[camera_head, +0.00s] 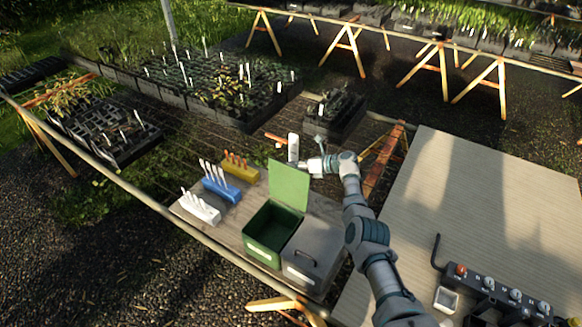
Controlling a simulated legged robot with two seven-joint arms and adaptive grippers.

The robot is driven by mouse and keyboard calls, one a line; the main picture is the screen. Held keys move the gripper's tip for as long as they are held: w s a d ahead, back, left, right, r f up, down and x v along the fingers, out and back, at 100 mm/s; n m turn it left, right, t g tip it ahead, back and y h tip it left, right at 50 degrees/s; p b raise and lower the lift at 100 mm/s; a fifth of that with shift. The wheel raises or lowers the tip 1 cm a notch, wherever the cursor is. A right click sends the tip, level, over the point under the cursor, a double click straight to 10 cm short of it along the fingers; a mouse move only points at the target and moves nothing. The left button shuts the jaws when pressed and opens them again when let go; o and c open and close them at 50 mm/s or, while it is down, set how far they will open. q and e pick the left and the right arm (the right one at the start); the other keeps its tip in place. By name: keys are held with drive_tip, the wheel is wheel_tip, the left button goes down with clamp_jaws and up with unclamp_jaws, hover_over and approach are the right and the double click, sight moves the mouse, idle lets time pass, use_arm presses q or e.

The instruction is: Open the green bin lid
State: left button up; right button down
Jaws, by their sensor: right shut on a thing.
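The green bin (256,247) stands on the wooden table with its inside showing. Its green lid (289,187) is raised upright at the bin's back edge. My right gripper (309,164) is at the lid's top right corner, shut on the lid; its fingertips are small and partly hidden there. My right arm comes up from the lower right and passes to the right of the bins. My left gripper is not in view.
A grey bin (318,238) with its lid down stands right of the green bin. White (200,209), blue (222,190) and yellow (241,171) racks stand to the left. A white cylinder (293,146) is behind the lid. A broad board (470,210) lies right of my arm.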

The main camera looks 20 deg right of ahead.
drive_tip(key=shift+s+d+f, duration=0.1)
drive_tip(key=shift+s+f, duration=0.05)
drive_tip(key=shift+f, duration=0.4)
drive_tip(key=c, duration=1.5)
unclamp_jaws()
drive_tip(key=shift+s, duration=0.1)
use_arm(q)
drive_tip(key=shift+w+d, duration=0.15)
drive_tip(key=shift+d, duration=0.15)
use_arm(e)
drive_tip(key=shift+a+r, duration=0.2)
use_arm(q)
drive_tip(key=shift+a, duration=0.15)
use_arm(e)
drive_tip(key=shift+d, duration=0.15)
drive_tip(key=shift+s+d+r, duration=0.1)
drive_tip(key=shift+d+r, duration=0.15)
drive_tip(key=shift+d, duration=0.2)
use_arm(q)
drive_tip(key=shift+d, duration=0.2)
use_arm(e)
drive_tip(key=v, duration=1)
drive_tip(key=shift+s+d, duration=0.3)
drive_tip(key=shift+a, duration=0.1)
